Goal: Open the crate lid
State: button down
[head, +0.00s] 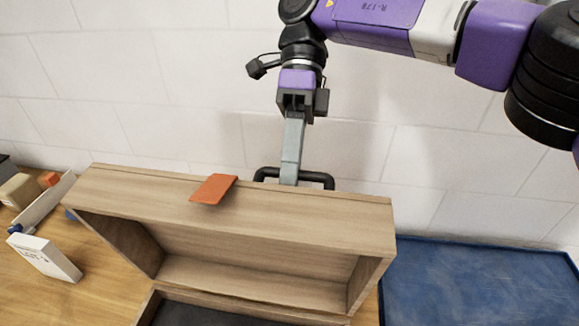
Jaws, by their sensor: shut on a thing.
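The crate lid (250,230) is pale wood and stands raised and tilted up, its hollow inner side facing the camera. A black bar handle (318,177) sticks out beyond its top edge. My gripper (290,181) reaches down from above and is shut on this handle; its fingertips are partly hidden behind the lid's edge. The crate (145,308) lies below the lid at the bottom of the picture, with a strip of its dark inside showing. An orange flap (213,189) sits on the lid's upper edge, left of the gripper.
A blue mat or tray (480,285) lies to the right of the crate. A white box (45,257) stands on the wooden table (60,305) at left, near a tray (45,203) and small blocks. A pale tiled wall (150,110) rises behind.

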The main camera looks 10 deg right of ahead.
jog(key=shift+w+d+f+g+p, duration=0.25)
jog(key=shift+w+f, duration=0.1)
jog(key=shift+w, duration=0.2)
jog(key=shift+w+d+f+g+p, duration=0.1)
jog(key=shift+w+d+f+g, duration=0.2)
jog(key=shift+w, duration=0.25)
jog(key=shift+a+f, duration=0.1)
jog(key=c, duration=1.4)
grip_release()
jog(key=shift+r, duration=0.2)
jog(key=shift+s+a+r, duration=0.1)
jog(key=shift+r, duration=0.05)
